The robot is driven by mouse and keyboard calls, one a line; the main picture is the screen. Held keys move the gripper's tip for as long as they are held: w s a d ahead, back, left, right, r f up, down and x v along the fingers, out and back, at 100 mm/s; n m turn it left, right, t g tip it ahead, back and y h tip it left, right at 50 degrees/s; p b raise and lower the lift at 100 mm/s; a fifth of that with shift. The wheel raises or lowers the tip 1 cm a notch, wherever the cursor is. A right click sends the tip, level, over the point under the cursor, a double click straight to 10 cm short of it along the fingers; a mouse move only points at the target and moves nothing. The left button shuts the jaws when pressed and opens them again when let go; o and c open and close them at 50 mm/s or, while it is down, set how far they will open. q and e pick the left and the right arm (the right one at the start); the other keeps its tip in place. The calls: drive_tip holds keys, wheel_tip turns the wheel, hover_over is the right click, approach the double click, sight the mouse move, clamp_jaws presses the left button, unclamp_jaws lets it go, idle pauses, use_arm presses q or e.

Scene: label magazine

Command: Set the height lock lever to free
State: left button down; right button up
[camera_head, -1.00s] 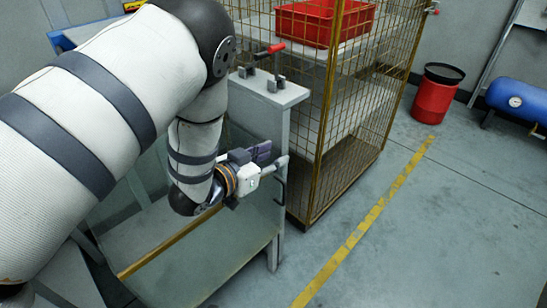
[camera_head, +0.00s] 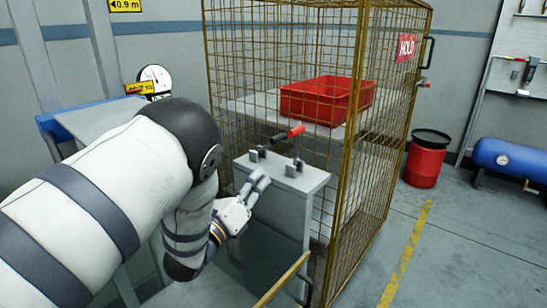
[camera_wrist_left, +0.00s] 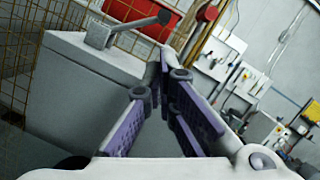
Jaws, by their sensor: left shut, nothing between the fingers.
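A grey stand (camera_head: 290,178) carries two levers on its top. One lever has a black handle (camera_head: 278,138) and the other a red handle (camera_head: 296,131). I cannot tell which is the height lock lever; no label is readable. My left gripper (camera_head: 262,181) is shut and empty, in front of and left of the stand, just below its top, apart from the levers. In the left wrist view, the closed purple-padded fingers (camera_wrist_left: 160,78) point past the stand (camera_wrist_left: 85,90). A grey lever with a dark knob (camera_wrist_left: 165,17) shows on its top. My right gripper is not in view.
A yellow wire cage (camera_head: 345,200) with a red crate (camera_head: 322,101) inside stands close behind the stand. A red bin (camera_head: 426,160) and a blue tank (camera_head: 508,158) are at the right. The floor right of the yellow line is clear.

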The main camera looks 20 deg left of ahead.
sight(278, 138)
use_arm(q)
drive_tip(key=x, duration=0.9)
drive_tip(key=shift+d+b, duration=0.15)
drive_tip(key=shift+b, duration=0.25)
drive_tip(key=shift+r, duration=0.1)
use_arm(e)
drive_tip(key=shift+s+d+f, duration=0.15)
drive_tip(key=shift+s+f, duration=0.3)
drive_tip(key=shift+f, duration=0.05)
use_arm(q)
drive_tip(key=shift+w, duration=0.15)
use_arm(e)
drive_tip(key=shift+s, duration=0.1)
